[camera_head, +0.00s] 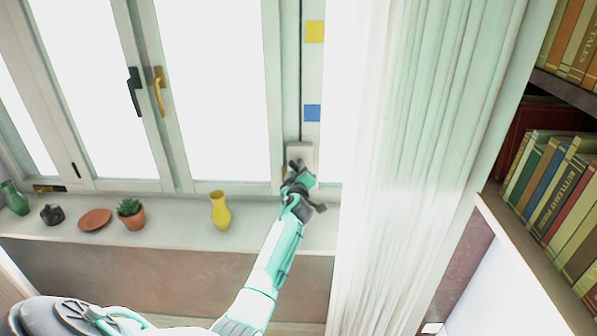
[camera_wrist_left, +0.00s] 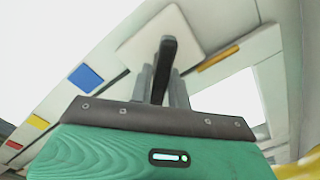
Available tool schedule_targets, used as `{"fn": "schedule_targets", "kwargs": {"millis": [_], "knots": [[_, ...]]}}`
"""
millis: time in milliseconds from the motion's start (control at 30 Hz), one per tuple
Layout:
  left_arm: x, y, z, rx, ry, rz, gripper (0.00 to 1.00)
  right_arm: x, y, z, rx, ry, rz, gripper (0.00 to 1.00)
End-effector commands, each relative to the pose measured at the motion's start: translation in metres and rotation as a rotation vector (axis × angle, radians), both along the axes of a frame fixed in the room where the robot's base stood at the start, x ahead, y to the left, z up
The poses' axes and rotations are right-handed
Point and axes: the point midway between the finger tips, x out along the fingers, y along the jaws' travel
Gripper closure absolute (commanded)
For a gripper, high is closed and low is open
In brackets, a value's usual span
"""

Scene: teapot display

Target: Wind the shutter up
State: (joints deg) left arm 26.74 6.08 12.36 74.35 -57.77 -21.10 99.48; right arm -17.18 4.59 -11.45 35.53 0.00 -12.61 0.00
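A pale winder box (camera_head: 299,150) is on the window frame's right post, below a blue square (camera_head: 312,113) and a yellow square (camera_head: 314,31). My left gripper (camera_head: 297,168) is right at the box's lower part and covers some of it. In the left wrist view the box's pale plate (camera_wrist_left: 140,42) lies just beyond the fingers (camera_wrist_left: 162,80). A dark upright bar stands between or in front of the grey fingers; I cannot tell whether it is a crank handle or a finger, or whether it is gripped. No shutter slats show in the bright panes. My right gripper is not in view.
On the sill (camera_head: 170,222) stand a yellow vase (camera_head: 220,211), a potted succulent (camera_head: 131,214), a terracotta dish (camera_head: 95,220), a dark pot (camera_head: 52,214) and a green vase (camera_head: 14,198). A white curtain (camera_head: 420,150) hangs right of my arm, before a bookshelf (camera_head: 560,85).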

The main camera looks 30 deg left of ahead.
Motion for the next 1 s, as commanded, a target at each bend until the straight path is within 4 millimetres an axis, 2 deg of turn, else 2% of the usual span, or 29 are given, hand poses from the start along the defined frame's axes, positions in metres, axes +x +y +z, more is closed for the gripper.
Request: {"fn": "schedule_targets", "kwargs": {"millis": [67, 467, 1000], "knots": [[0.000, 0.000, 0.000, 0.000, 0.001, 0.001, 1.00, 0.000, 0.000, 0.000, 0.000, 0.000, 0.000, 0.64], [0.000, 0.000, -0.002, 0.053, 0.033, 0.001, 1.00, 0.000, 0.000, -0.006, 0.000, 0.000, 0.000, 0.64], [0.001, -0.002, -0.002, 0.432, 0.264, 0.000, 1.00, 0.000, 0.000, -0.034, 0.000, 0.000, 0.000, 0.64]]}}
